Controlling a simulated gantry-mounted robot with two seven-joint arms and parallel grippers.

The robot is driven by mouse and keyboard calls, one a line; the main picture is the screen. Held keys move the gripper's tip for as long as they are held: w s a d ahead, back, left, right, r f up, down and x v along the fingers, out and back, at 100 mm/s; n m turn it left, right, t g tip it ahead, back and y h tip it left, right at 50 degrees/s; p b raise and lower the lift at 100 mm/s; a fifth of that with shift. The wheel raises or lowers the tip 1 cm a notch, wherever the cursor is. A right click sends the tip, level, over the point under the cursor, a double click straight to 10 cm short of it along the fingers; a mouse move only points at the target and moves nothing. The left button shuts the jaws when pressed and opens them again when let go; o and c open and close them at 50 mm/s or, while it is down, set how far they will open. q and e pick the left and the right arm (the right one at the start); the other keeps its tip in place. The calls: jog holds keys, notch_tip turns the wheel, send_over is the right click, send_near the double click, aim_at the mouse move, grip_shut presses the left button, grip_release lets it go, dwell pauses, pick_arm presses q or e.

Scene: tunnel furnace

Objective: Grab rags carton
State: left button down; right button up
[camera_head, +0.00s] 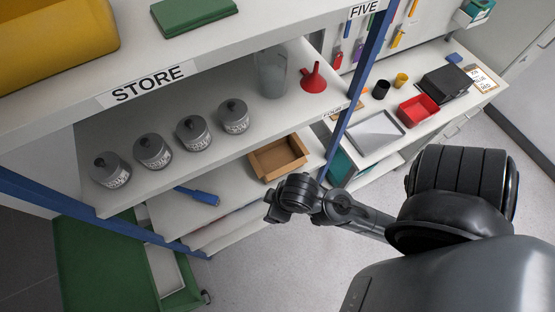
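An open brown carton (279,158) sits near the right end of a lower shelf, close to the blue post. I see no label on it, so I cannot tell whether it is the rags carton. It looks mostly empty inside. My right arm comes in from the right, and its end with the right gripper (272,207) is below and in front of the carton, apart from it in the picture. The fingers are dark and small, and I cannot tell whether they are open. My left gripper is out of view.
Several grey lidded pots (152,151), a clear container (271,73) and a red funnel (313,77) stand on the shelf above. A blue-handled tool (197,196) lies left of the carton. A blue post (352,100) stands right of it. A green cart (100,265) is lower left.

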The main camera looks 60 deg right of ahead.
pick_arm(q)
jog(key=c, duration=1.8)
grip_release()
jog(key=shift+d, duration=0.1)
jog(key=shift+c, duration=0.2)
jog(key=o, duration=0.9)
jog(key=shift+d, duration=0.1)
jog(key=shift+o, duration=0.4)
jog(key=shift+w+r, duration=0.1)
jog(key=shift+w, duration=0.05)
